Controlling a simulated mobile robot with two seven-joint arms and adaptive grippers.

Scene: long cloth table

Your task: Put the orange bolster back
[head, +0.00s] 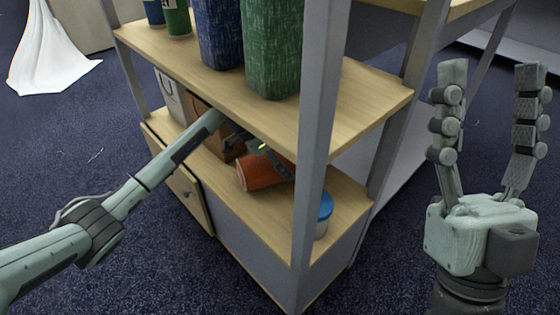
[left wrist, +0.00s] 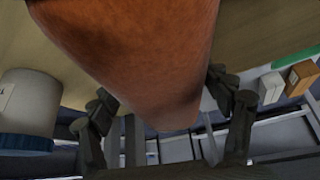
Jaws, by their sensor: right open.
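The orange bolster (head: 262,172) lies on the lower shelf board, partly hidden by my left gripper and the board above. In the left wrist view the bolster (left wrist: 140,45) fills the upper middle. My left arm reaches in between the two boards. My left gripper (left wrist: 162,88) has one finger on each side of the bolster, with the fingertips close to its edges. I cannot tell whether they press on it. In the head view this gripper (head: 262,150) is mostly in shadow. My right gripper (head: 491,80) is open and empty, to the right of the shelf unit.
A grey post (head: 320,110) stands in front of the shelf. A blue-lidded jar (head: 324,212) stands right of the bolster. A brown box (head: 208,118) is behind my left arm. Blue (head: 217,35) and green (head: 272,50) bolsters stand on the board (head: 360,95) above.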

